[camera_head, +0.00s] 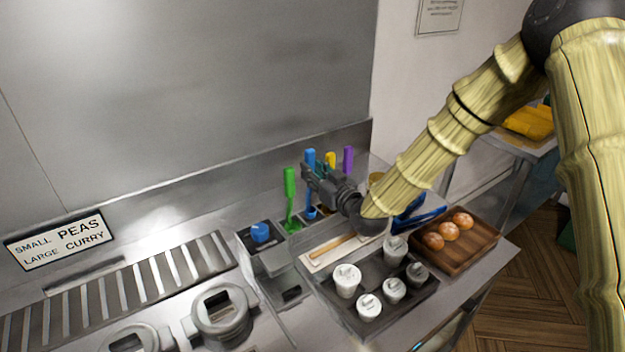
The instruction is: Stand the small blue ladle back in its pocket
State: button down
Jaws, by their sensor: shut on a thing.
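My gripper (308,174) is shut on the blue ladle, around its upright handle (310,157). The handle's blue top sticks up above the jaws. A lower blue part (311,212) shows below them, close to the pocket rack. The jaws hide the middle of the handle, and I cannot tell whether the lower end is inside a pocket or above it. A green ladle (290,196) stands upright just left of my gripper. Yellow (330,160) and purple (348,160) handles stand behind and to the right. The rack's pockets are mostly hidden.
A blue object (260,232) sits in a steel container at left. In front are a pale board with a wooden stick (332,245), a dark tray (372,277) with several white-lidded cups, and a wooden tray (476,254) with three buns. A steel wall stands close behind.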

notch_tip(320, 180, down, 3)
jog(key=shift+s+f, duration=0.1)
jog(key=shift+f, duration=0.1)
jog(key=c, duration=1.2)
grip_release()
jog(key=shift+p, duration=0.3)
jog(key=shift+r, duration=0.1)
jog(key=shift+s+d+r, duration=0.1)
jog(key=b+v, duration=0.3)
jog(key=v, duration=0.9)
jog(key=shift+b, duration=0.35)
